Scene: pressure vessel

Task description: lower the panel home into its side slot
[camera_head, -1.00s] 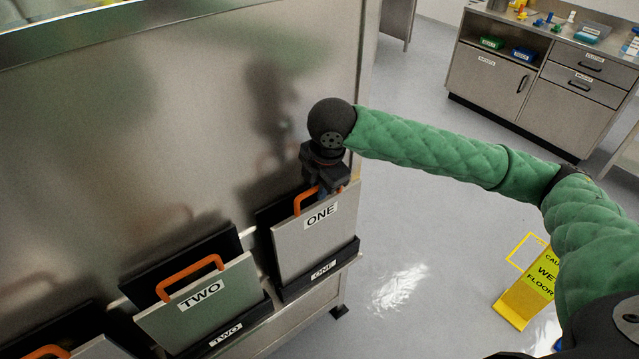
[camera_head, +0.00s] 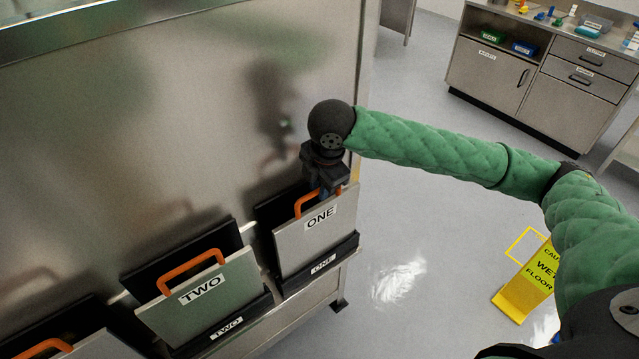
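The panel marked ONE (camera_head: 300,243) is a light grey plate with an orange loop handle (camera_head: 304,203) on its top edge. It leans slightly outward, its lower edge hidden inside the black side slot marked ONE (camera_head: 322,265). My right gripper (camera_head: 329,192) reaches down from above and is shut on the right part of the handle; the fingertips are partly hidden. My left gripper is not in view.
The panel marked TWO (camera_head: 200,310) stands in its own slot to the left, with a further panel (camera_head: 95,348) at the lower left. The steel vessel wall (camera_head: 190,130) rises behind them. A yellow wet-floor sign (camera_head: 525,290) stands on the floor at right.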

